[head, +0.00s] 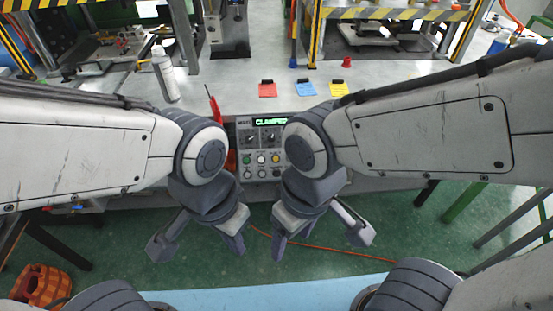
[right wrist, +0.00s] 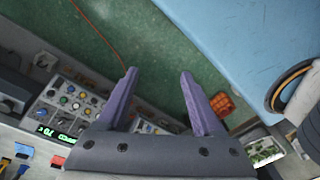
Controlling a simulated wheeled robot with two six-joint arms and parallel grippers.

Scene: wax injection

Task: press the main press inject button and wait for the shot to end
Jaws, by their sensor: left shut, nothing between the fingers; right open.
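The press control panel (head: 262,160) stands at the front edge of the bench, between my two arms, with a green lit display (head: 270,121) that seems to read CLAMPED. Its buttons include a green one (head: 247,159) and a yellow one (head: 275,159); the labels are too small to read, so I cannot tell which is inject. The panel also shows tilted in the right wrist view (right wrist: 68,103). My left gripper (head: 233,243) is shut and empty, below and in front of the panel. My right gripper (head: 279,250) is open and empty beside it, also apart from the panel; its fingers show in the right wrist view (right wrist: 158,74).
A white bottle (head: 164,75) stands at left. Presses with striped guards are behind. An orange cable crosses the green floor; an orange basket (head: 42,287) is at lower left.

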